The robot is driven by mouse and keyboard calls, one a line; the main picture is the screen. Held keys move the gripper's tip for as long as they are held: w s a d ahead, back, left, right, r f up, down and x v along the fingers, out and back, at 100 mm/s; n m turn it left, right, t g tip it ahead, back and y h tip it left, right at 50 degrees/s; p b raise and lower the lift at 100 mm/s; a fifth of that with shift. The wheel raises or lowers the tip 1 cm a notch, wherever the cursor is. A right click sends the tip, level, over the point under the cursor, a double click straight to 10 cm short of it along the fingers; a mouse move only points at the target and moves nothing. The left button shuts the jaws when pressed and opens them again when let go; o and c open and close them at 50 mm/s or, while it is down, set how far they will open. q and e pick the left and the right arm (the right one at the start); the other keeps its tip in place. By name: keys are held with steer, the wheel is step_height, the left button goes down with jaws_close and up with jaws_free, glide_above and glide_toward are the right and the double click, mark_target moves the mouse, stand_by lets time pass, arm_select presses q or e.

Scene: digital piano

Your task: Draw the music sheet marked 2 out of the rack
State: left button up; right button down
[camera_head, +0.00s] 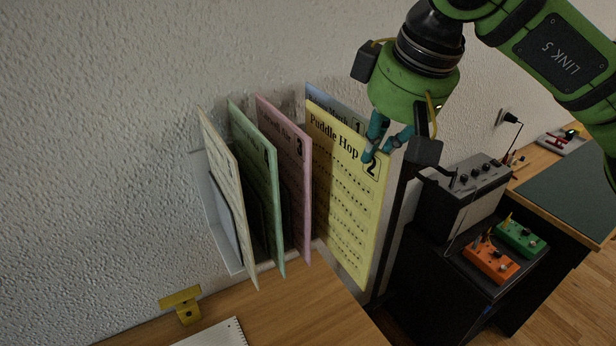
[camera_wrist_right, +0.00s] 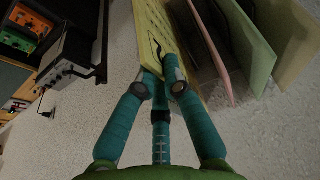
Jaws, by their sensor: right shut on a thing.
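The yellow music sheet marked 2, titled Puddle Hop (camera_head: 343,190), stands upright at the right of the rack in the head view. My right gripper (camera_head: 382,150) is shut on its upper right corner, beside the number. In the right wrist view, the fingers (camera_wrist_right: 162,75) close on the edge of the yellow sheet (camera_wrist_right: 152,30). The white wall rack (camera_head: 222,235) also holds a blue sheet marked 1 (camera_head: 340,96) behind the yellow one, a pink sheet marked 3 (camera_head: 285,150), a green sheet (camera_head: 254,150) and a cream sheet (camera_head: 222,165). My left gripper is not in view.
A wooden desk top (camera_head: 300,310) lies below the rack, with a notepad (camera_head: 215,335) and a yellow bracket (camera_head: 182,302). At the right stand an amplifier (camera_head: 470,195), an orange pedal (camera_head: 490,262) and a green pedal (camera_head: 522,237). A textured wall is behind.

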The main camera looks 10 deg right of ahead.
steer(key=s+d+b, duration=0.1)
steer(key=s+d, duration=0.1)
steer(key=s, duration=0.4)
steer(key=shift+d+r+b, duration=0.2)
steer(key=shift+d+b, duration=0.05)
steer(key=shift+b, duration=0.15)
steer(key=shift+f, duration=0.1)
